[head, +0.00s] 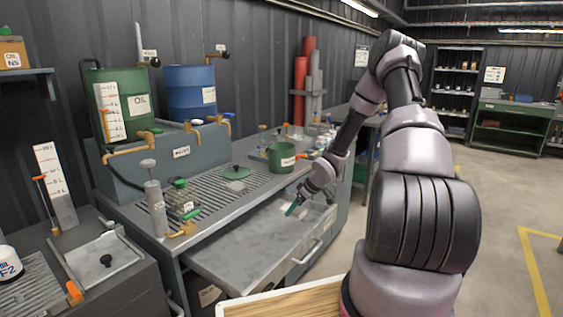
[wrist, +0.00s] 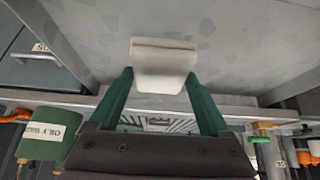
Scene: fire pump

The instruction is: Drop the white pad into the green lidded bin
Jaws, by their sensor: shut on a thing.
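The white pad (wrist: 163,66) is a small pale block between the teal fingertips in the wrist view. My gripper (wrist: 164,80) is shut on it. In the head view my gripper (head: 296,206) is over the open grey drawer (head: 240,250), below and in front of the worktop; the pad is hard to make out there. The green bin (head: 281,158) stands on the worktop behind my gripper, its top open. Its label reads like "oily waste" in the wrist view (wrist: 45,138). A round green lid (head: 236,173) with a knob lies on the worktop, left of the bin.
A green oil drum (head: 122,100) and a blue drum (head: 190,92) stand on a raised block with taps at the back left. A grey cylinder pump (head: 155,205) stands at the worktop's front left. Small bottles are right of the bin. Floor at right is clear.

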